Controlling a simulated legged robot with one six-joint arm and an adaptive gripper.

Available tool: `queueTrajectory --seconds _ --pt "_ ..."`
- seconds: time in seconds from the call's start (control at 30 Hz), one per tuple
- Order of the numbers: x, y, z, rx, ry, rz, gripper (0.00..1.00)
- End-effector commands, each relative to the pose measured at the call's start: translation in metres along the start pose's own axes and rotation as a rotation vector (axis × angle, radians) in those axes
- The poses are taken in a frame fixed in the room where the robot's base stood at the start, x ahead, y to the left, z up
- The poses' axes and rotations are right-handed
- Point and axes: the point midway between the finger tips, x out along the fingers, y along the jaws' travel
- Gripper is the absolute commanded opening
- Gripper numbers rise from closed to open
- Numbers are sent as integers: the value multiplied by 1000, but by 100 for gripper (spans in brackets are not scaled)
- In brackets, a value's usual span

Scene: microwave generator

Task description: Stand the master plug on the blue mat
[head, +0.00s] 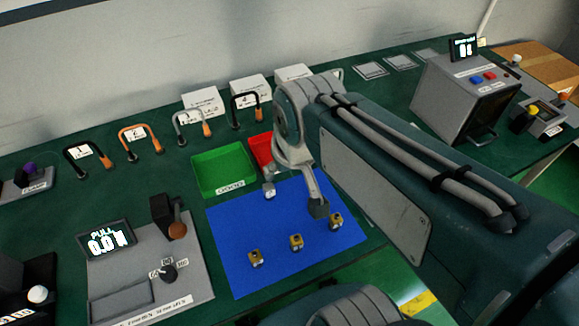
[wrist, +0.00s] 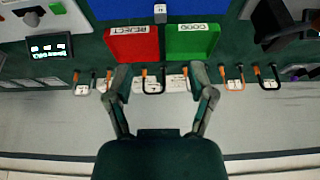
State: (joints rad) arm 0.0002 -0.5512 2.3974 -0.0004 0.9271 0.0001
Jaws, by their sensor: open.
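A small grey plug with a pale label, which looks like the master plug (head: 269,189), stands on the blue mat (head: 225,240) near its back edge, in front of the trays. It also shows at the top of the wrist view (wrist: 160,14), at the mat's edge between the two trays. The label is too small to read surely. My gripper (head: 294,192) is open and hangs over the back part of the mat, close to the plug in the head view. In the wrist view, the fingers of my gripper (wrist: 161,74) are spread apart with nothing between them.
Three yellowish plugs (head: 296,242) stand along the mat's front. A green GOOD tray (head: 224,170) and a red REJECT tray (head: 261,150) sit behind the mat. Several hooked handles (head: 135,139) stand at the back. A pull tester (head: 150,270) is at left, a grey box (head: 462,98) at right.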

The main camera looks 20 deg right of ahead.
Motion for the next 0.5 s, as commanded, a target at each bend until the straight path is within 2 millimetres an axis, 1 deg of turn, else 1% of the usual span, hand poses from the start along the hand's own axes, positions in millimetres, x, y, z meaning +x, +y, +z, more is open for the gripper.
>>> queueTrajectory --seconds 0.03,0.1,0.2,0.3,0.5 --pt "-7 0 9 0 35 0 71" --pt "-13 0 18 0 71 0 71" --pt "-17 0 27 0 107 0 71" --pt "-19 0 31 0 122 0 71" --pt "-19 0 32 0 124 0 71"
